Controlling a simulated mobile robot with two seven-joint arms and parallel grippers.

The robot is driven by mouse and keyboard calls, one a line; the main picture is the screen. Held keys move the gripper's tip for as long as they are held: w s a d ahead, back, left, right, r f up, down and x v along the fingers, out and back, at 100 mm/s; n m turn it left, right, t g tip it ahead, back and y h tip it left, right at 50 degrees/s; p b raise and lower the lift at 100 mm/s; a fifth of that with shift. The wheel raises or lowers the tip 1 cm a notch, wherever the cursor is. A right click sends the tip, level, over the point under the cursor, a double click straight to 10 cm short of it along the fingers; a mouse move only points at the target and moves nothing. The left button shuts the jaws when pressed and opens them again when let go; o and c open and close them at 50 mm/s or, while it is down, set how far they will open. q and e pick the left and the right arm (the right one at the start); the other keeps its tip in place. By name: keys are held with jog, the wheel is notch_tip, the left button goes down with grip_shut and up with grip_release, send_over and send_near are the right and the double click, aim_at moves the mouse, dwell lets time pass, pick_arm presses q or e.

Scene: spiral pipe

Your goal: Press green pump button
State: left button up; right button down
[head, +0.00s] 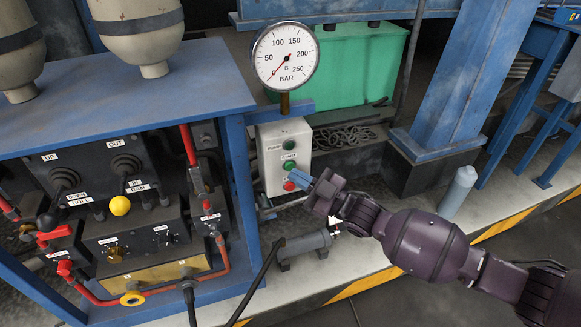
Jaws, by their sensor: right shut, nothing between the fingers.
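The white pump control box (271,180) stands beside the blue frame, under the pressure gauge. It carries a dark green round element (290,145) near the PUMP label, a brighter green button (289,166) below the START label, and a red button (289,186) lower down. My right gripper (300,178) is shut and empty. In the picture, its blue fingertips lie just right of and between the green and red buttons; I cannot tell whether they touch the box. My left gripper is not in view.
The gauge (285,56) has its needle at the low end. A lever panel (110,180) with a yellow knob (120,205) stands at left inside the blue frame (120,95). A grey motor (305,244) lies below the box. A blue pillar (465,80) stands at right.

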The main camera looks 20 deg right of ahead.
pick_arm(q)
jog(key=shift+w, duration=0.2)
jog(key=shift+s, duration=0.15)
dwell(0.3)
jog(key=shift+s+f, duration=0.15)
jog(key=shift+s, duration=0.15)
pick_arm(e)
jog(key=shift+w, duration=0.45)
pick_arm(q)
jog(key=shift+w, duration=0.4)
pick_arm(e)
jog(key=shift+w, duration=0.15)
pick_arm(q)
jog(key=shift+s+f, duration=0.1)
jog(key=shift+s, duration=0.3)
pick_arm(e)
jog(key=shift+w, duration=0.2)
jog(key=shift+s, duration=0.1)
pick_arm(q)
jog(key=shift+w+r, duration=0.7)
pick_arm(e)
jog(key=shift+s, duration=0.7)
